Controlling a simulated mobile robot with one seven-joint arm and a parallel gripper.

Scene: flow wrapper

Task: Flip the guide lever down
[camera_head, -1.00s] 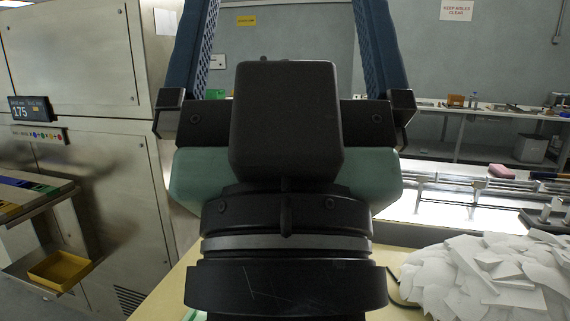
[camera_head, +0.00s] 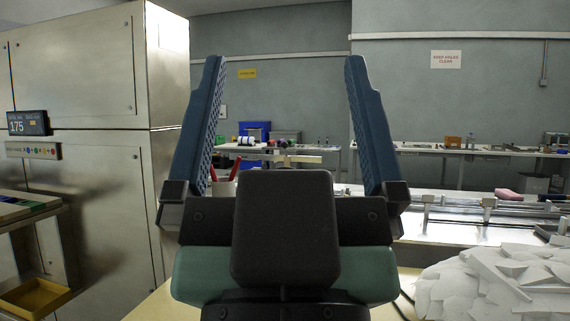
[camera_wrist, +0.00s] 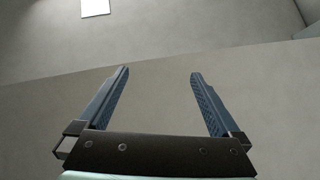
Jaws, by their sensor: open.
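My gripper (camera_head: 283,62) is open and empty, its two blue ribbed fingers pointing up and wide apart in the head view. In the wrist view, my gripper (camera_wrist: 160,73) has nothing between its fingers and faces a plain grey surface. I cannot make out the guide lever for certain in either view. Part of the flow wrapper's line, a bright bed with metal rails (camera_head: 480,206), shows to the right of my gripper, well apart from the fingers. My gripper body hides the middle of the bench.
A tall steel cabinet (camera_head: 85,75) with a display (camera_head: 28,122) stands at left, a yellow tray (camera_head: 36,298) below it. A heap of white pieces (camera_head: 490,285) lies at lower right. Red-handled items in a cup (camera_head: 224,186) and a far bench (camera_head: 455,151) stand behind.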

